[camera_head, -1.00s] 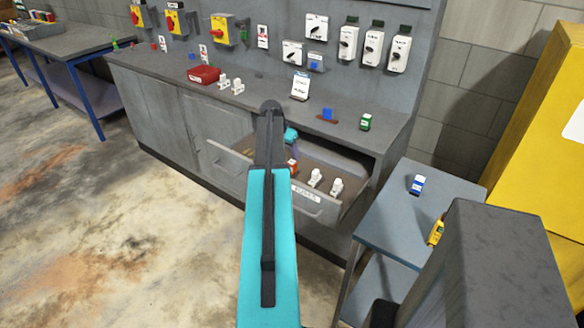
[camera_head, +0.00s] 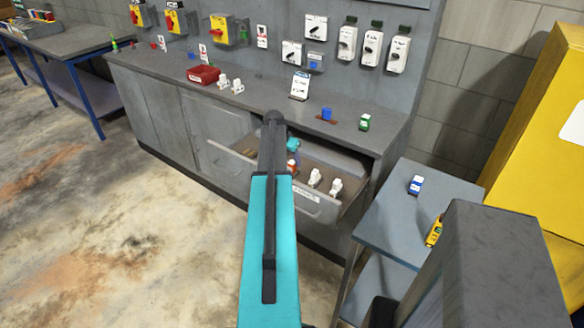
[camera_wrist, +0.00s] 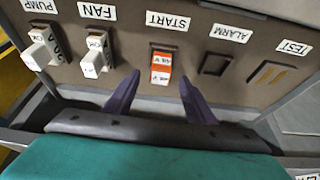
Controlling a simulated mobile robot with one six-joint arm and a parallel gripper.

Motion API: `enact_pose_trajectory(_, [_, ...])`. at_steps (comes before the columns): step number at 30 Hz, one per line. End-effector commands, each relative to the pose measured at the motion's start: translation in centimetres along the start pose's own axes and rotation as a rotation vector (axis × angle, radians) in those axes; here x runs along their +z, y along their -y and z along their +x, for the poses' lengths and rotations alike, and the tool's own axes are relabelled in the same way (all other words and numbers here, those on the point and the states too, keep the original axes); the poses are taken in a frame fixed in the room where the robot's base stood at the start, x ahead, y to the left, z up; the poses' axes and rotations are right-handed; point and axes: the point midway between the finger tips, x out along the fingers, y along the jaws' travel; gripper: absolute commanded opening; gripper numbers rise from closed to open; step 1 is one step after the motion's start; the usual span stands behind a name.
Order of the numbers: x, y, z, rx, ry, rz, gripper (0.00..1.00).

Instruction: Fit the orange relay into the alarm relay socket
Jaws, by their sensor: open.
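The orange relay (camera_wrist: 161,68), with white label patches, sits in the socket marked START in the wrist view. It also shows small in the head view (camera_head: 292,167), partly hidden by my arm. The alarm relay socket (camera_wrist: 214,64), marked ALARM, is an empty dark square just right of it. My gripper (camera_wrist: 160,80) is open, its dark fingers spread to the left and right of the orange relay and apart from it. In the head view my arm hides most of the gripper.
White relays stand in the FAN (camera_wrist: 95,62) and PUMP (camera_wrist: 44,50) sockets. The sockets are inside an open drawer (camera_head: 318,204) under the bench. A side table (camera_head: 390,220) holds a blue-and-white and a yellow item.

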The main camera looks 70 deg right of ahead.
Motion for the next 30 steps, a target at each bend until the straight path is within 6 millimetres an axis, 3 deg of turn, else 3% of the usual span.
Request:
enact_pose_trajectory(12, [0.1,-0.1,3.4,0.0,0.0,0.0,0.5])
enact_pose_trajectory(29, [0.2,0.0,3.5,-0.001,0.0,-0.001,0.5])
enact_pose_trajectory(30, [0.2,0.0,3.5,-0.001,0.0,-0.001,0.47])
